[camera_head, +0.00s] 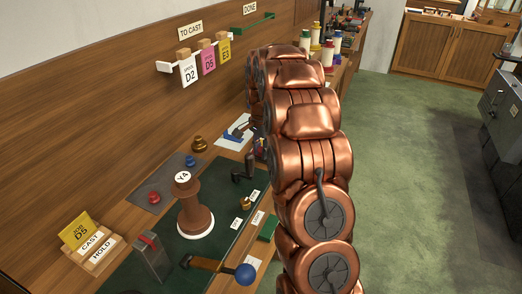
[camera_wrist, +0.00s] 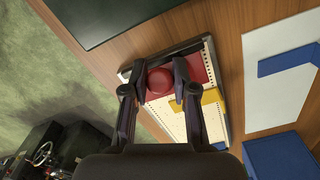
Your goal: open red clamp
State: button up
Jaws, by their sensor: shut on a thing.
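In the wrist view, a round red knob (camera_wrist: 160,81) sits between the fingertips of my gripper (camera_wrist: 162,82). The gripper is shut on this knob. A red block (camera_wrist: 198,67) lies just to the right of the right finger. I take the knob and block as the red clamp, but the fingers hide how they join. Both are over a cream, dark-edged frame (camera_wrist: 209,50) with a row of small holes. A yellow bracket (camera_wrist: 212,96) lies below the red block. In the head view my arm hides the gripper and the red clamp.
A white sheet with a blue bracket (camera_wrist: 288,60) and a blue block (camera_wrist: 280,158) lie to the right in the wrist view. A dark green mat (camera_head: 196,250) holds a brown Y4 pattern (camera_head: 194,212). A wooden wall (camera_head: 120,110) borders the bench; green floor (camera_head: 400,160) is open.

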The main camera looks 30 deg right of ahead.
grip_shut()
jog(key=shift+f+b, duration=0.15)
jog(key=shift+b, duration=0.15)
jog(key=h+b, duration=0.1)
jog(key=t+h+b, duration=0.1)
jog(key=b, duration=0.1)
jog(key=a+b, duration=0.1)
jog(key=b, duration=0.1)
jog(key=shift+s+f+t+h, duration=0.25)
jog(key=shift+s+t+h, duration=0.05)
jog(key=shift+h, duration=0.1)
jog(key=shift+s+a+t+h+b, duration=0.15)
jog(key=shift+t+h+b, duration=0.35)
jog(key=shift+b, duration=0.75)
jog(key=shift+r, duration=0.1)
jog(key=o, duration=0.7)
grip_release()
jog(key=shift+o, duration=0.2)
